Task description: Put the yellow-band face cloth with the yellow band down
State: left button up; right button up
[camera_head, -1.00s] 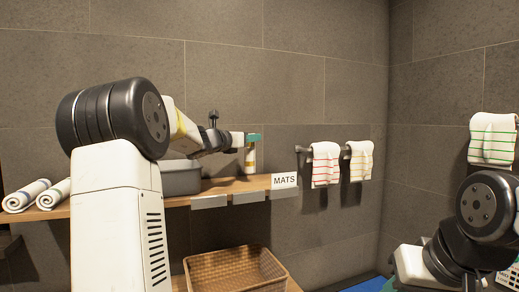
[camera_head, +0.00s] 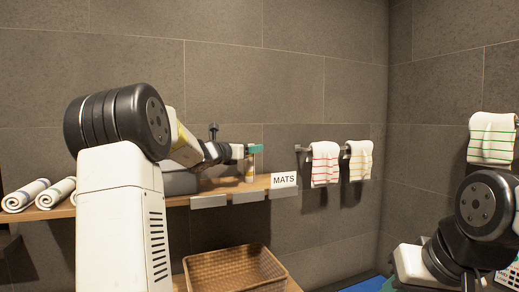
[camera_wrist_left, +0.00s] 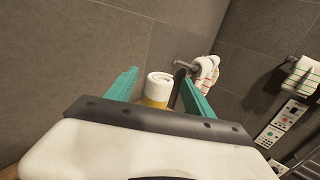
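The yellow-band face cloth (camera_head: 249,171) looks like an upright white roll with a yellow band, on the wooden shelf behind the MATS sign. In the left wrist view its white end and yellow band (camera_wrist_left: 158,88) show between my two teal fingers, with a gap on each side. My left gripper (camera_head: 254,149) is open at the upper part of the roll. The gripper body hides the roll's lower part in the wrist view. My right arm is at the lower right; its fingertips are not visible.
The MATS sign (camera_head: 284,180) stands at the shelf's front edge. A grey bin (camera_head: 180,183) is left of the roll, with rolled towels (camera_head: 27,194) farther left. A wicker basket (camera_head: 235,270) sits below. Striped towels (camera_head: 325,164) hang on wall bars to the right.

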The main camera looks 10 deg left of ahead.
pick_arm(q)
jog(key=shift+r, duration=0.15)
jog(key=shift+s+a, duration=0.2)
jog(key=shift+s, duration=0.15)
jog(key=v, duration=1.1)
jog(key=s+d+f+m+g+h, duration=0.1)
jog(key=s+d+f+m+g, duration=0.3)
jog(key=s+d+m, duration=0.4)
jog(key=s+d+f+m+g+h, duration=0.1)
jog(key=s+d+f+m+g, duration=0.3)
jog(key=s+d+m, duration=0.45)
jog(key=s+a+f+m+g+y, duration=0.1)
jog(key=s+f+m+y, duration=0.2)
jog(key=s+f+m, duration=0.2)
jog(key=s+a+f+m+g+y, duration=0.1)
jog(key=s+a+f+m+y, duration=0.1)
jog(key=s+f+m, duration=0.4)
jog(key=s+m+y, duration=0.1)
jog(key=s+m, duration=0.4)
jog(key=shift+s+a+f+g, duration=0.15)
jog(key=shift+a+f+g, duration=0.1)
jog(key=shift+g, duration=0.05)
